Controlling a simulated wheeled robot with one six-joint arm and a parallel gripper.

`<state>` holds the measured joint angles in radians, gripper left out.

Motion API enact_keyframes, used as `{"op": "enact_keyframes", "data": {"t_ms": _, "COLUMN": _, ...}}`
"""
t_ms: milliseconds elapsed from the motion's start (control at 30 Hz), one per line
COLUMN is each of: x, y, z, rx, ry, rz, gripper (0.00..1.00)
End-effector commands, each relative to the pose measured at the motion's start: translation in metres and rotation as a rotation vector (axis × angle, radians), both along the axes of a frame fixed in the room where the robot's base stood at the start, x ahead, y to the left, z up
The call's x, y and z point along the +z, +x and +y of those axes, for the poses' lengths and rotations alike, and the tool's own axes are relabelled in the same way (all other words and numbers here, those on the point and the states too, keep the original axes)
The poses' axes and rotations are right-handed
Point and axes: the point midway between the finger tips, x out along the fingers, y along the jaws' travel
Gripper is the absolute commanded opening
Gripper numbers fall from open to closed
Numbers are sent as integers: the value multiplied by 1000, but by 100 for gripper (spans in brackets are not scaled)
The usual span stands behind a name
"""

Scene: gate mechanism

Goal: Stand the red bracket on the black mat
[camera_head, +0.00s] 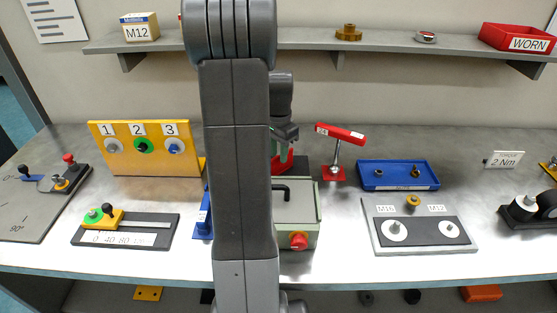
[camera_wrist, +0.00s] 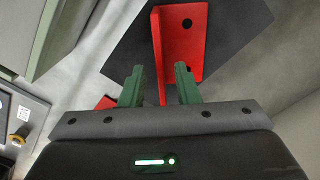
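The red bracket (camera_wrist: 185,42) is L-shaped, with dark holes in its broad face and a thin upright flange (camera_wrist: 159,50). In the wrist view it is over the black mat (camera_wrist: 235,25). My gripper (camera_wrist: 160,80) has its green fingers on either side of the flange, with a narrow gap showing on both sides. In the head view my arm hides much of this spot. A strip of the red bracket (camera_head: 284,164) and of the mat (camera_head: 301,164) shows below my gripper (camera_head: 280,148). Whether the bracket rests fully on the mat is hard to see.
A green-grey box (camera_head: 298,215) with a red knob and black handle stands in front of the mat. A red clamp-like lever (camera_head: 340,134) stands close on the right, with a blue tray (camera_head: 398,174) beyond. A yellow numbered panel (camera_head: 145,148) stands to the left.

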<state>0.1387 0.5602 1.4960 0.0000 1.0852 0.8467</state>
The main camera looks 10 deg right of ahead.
Motion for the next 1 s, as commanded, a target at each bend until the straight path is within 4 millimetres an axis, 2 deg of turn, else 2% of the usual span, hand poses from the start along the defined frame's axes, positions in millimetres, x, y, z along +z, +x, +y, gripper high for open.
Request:
{"op": "enact_keyframes", "data": {"t_ms": 33, "x": 14, "y": 1, "z": 0, "rx": 0, "ry": -1, "rz": -6, "gripper": 29}}
{"op": "enact_keyframes", "data": {"t_ms": 200, "x": 49, "y": 1, "z": 0, "rx": 0, "ry": -1, "rz": -4, "gripper": 29}}
{"op": "enact_keyframes", "data": {"t_ms": 400, "x": 76, "y": 0, "z": 0, "rx": 0, "ry": 0, "rz": -1, "gripper": 29}}
{"op": "enact_keyframes", "data": {"t_ms": 800, "x": 82, "y": 0, "z": 0, "rx": 0, "ry": 0, "rz": 0, "gripper": 29}}
{"op": "enact_keyframes", "data": {"t_ms": 1000, "x": 73, "y": 0, "z": 0, "rx": 0, "ry": 1, "rz": 3, "gripper": 29}}
